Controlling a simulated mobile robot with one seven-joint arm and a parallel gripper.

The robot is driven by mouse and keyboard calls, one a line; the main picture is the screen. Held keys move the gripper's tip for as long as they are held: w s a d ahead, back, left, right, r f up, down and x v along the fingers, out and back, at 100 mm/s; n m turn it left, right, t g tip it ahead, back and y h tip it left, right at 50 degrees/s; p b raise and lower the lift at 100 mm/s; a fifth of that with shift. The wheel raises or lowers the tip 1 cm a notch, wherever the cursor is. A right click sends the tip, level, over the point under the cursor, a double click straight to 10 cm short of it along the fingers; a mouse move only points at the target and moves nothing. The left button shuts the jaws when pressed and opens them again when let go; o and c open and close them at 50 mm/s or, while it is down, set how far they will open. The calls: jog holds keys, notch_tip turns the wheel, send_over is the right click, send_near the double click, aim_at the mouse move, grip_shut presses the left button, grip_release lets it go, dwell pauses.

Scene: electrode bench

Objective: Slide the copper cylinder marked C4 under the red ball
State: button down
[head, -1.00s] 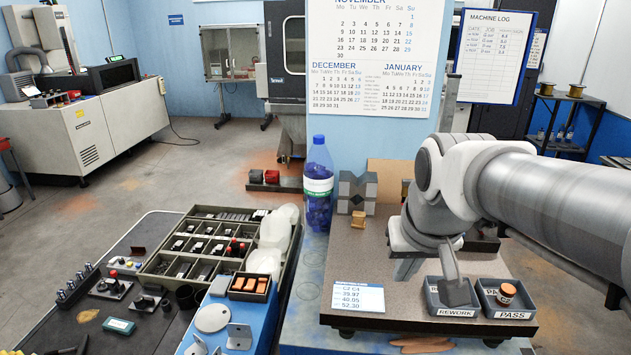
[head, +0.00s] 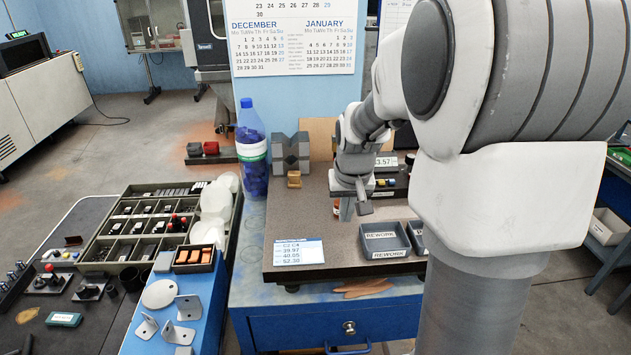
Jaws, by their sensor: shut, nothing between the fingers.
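My gripper (head: 364,207) is small in the head view, above the dark granite plate (head: 290,222) and left of and behind the REWORK tray (head: 386,254). Its fingers are shut with nothing between them. The PASS tray (head: 415,233) shows only as a sliver beside my arm; its contents are hidden. I cannot make out a copper cylinder marked C4 or the red ball. A white card (head: 299,252) on the plate's front left carries C4 in its top line and several numbers.
A small tan block (head: 294,180) sits before a grey V-block (head: 291,153). A digital display (head: 386,162) stands behind my gripper. A blue-capped bottle (head: 251,150) is left of the plate. A parts organiser (head: 140,232) stands further left. My arm covers the plate's right side.

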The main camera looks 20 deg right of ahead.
aim_at(341, 227)
jog(key=x, duration=0.3)
jog(key=shift+f, duration=0.35)
jog(key=w, duration=0.1)
jog(key=w+p, duration=0.1)
jog(key=w, duration=0.1)
jog(key=shift+d+f, duration=0.2)
jog(key=shift+d, duration=0.2)
jog(key=shift+w+d, duration=0.2)
jog(key=shift+w, duration=0.4)
